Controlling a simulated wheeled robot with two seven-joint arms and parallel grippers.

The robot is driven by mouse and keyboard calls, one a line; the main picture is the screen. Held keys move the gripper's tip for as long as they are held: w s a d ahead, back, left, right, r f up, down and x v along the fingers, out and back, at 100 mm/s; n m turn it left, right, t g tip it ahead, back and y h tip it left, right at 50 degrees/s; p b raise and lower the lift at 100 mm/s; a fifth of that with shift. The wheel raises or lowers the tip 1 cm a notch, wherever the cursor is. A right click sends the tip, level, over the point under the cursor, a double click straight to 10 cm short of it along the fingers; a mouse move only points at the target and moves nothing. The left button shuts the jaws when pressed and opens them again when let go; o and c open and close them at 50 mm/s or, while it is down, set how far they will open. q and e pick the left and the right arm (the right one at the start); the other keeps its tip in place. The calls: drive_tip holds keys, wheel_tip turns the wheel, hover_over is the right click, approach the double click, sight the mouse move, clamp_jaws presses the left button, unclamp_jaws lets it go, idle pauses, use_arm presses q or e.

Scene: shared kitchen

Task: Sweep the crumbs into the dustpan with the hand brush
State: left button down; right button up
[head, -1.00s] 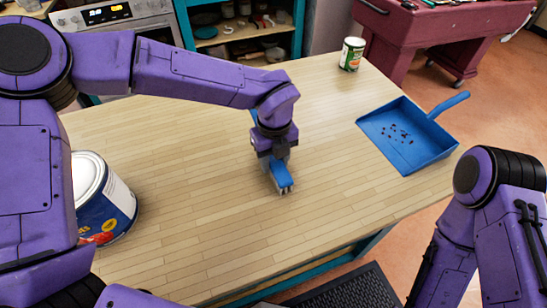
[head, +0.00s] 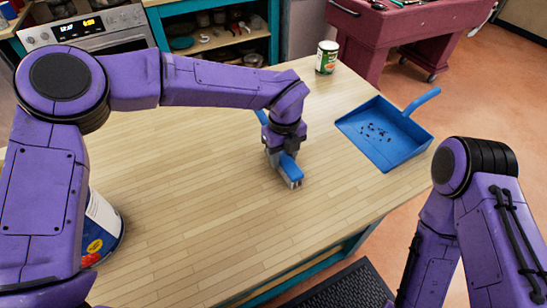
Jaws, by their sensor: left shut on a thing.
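The blue dustpan (head: 408,151) lies on the right part of the wooden table, its handle pointing to the back right. Several dark crumbs (head: 376,133) lie inside it. My left gripper (head: 280,153) points down near the middle of the table and is shut on the blue hand brush (head: 291,168). The brush's bristles are at or close to the tabletop, left of the dustpan and apart from it. Part of the brush is hidden by the gripper. My right arm shows at the lower right, but its gripper is out of view.
A small can (head: 326,58) stands at the table's back edge. A large can (head: 103,225) stands at the left, partly hidden by my left arm. The wooden tabletop (head: 200,220) is clear around the brush. A dark red cabinet (head: 372,40) stands behind the table.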

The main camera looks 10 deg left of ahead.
use_arm(q)
drive_tip(key=shift+w+d, duration=0.35)
drive_tip(key=shift+d, duration=0.15)
drive_tip(key=shift+w+d+f+p, duration=0.1)
drive_tip(key=shift+w+d+p, duration=0.15)
drive_tip(key=shift+w+d, duration=0.45)
drive_tip(key=shift+w+d+r+p, duration=0.1)
drive_tip(key=shift+w+d+p, duration=0.15)
drive_tip(key=shift+w+d, duration=0.5)
drive_tip(key=shift+w+d+f+p, duration=0.1)
drive_tip(key=shift+w+d+p, duration=0.2)
drive_tip(key=shift+d, duration=0.7)
drive_tip(key=shift+w, duration=0.1)
drive_tip(key=shift+w+d, duration=0.2)
drive_tip(key=shift+d, duration=0.1)
drive_tip(key=w+d, duration=0.1)
drive_tip(key=d, duration=0.1)
drive_tip(key=w+d+p, duration=0.1)
drive_tip(key=w+d, duration=0.1)
drive_tip(key=shift+w+d, duration=0.15)
drive_tip(key=shift+d, duration=0.05)
drive_tip(key=shift+w+d, duration=0.2)
drive_tip(key=shift+d, duration=0.2)
drive_tip(key=shift+w, duration=0.1)
